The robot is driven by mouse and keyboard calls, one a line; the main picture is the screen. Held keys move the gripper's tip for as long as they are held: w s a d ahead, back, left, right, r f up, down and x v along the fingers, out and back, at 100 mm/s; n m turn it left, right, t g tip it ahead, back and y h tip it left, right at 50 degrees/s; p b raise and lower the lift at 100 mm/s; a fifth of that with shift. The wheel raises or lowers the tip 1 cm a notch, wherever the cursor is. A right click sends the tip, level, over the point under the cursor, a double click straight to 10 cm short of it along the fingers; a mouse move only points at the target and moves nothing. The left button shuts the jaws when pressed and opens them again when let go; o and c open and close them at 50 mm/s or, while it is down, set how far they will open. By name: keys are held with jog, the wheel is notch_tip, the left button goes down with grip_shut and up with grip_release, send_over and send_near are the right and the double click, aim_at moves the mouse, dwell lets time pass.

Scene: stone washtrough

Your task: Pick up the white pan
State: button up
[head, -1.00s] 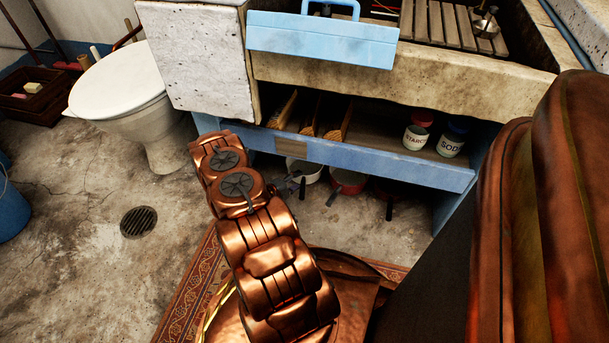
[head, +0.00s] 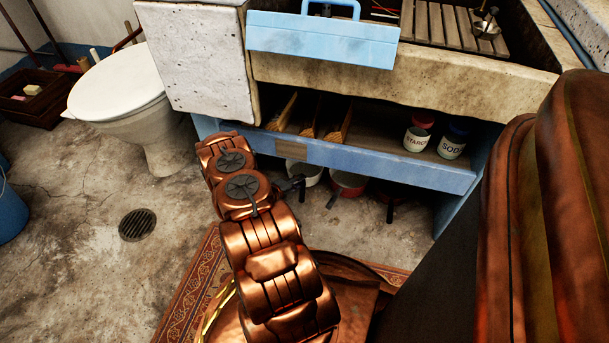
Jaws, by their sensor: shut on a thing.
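The white pan (head: 312,174) is on the floor under the low blue shelf, in the shade, with its upper part behind the shelf's front board.
A red pan (head: 348,183) stands close to the right of the white one, with a dark pan (head: 386,190) beyond it. The blue shelf board (head: 380,167) is low overhead. A toilet (head: 125,100) stands left. The floor around the drain (head: 137,225) is clear.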

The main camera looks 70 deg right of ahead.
grip_shut()
jog(key=shift+r, duration=0.2)
